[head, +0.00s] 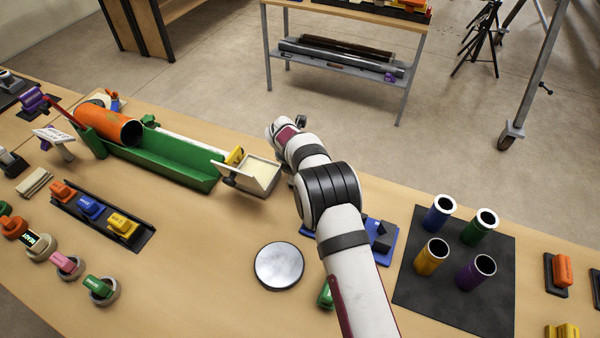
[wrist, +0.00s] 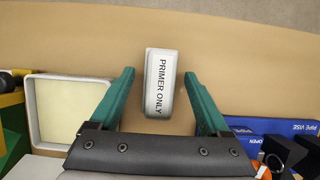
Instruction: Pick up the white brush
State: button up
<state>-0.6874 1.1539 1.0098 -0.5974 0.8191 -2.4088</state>
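A white block-shaped piece with the black lettering "PRIMER ONLY" (wrist: 160,95), which I take for the white brush, lies on the wooden table in the wrist view. My gripper (wrist: 158,73) is open, with one teal finger on each side of the white piece. Gaps show between it and both fingers, so it is not gripped. I cannot tell the height of the fingertips above the table. No bristles show. In the head view my arm covers this spot and the white piece is not visible.
A white-rimmed tray with cream contents (head: 255,176) stands left of my arm, beside a green trough (head: 155,162) holding an orange pipe. A blue pipe-vise base (head: 388,243) is to the right. Several coloured tubes stand on a dark mat (head: 420,292). A round silver disc (head: 279,266) lies in front.

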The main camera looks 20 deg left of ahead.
grip_shut()
jog(key=shift+r, duration=0.5)
notch_tip(320, 180, up, 3)
jog(key=shift+f, duration=0.1)
jog(key=d+r, duration=0.7)
jog(key=d, duration=0.4)
jog(key=shift+w+d+r, duration=0.15)
jog(key=shift+w+d, duration=0.2)
jog(key=shift+c, duration=2.2)
grip_release()
jog(key=c, duration=0.7)
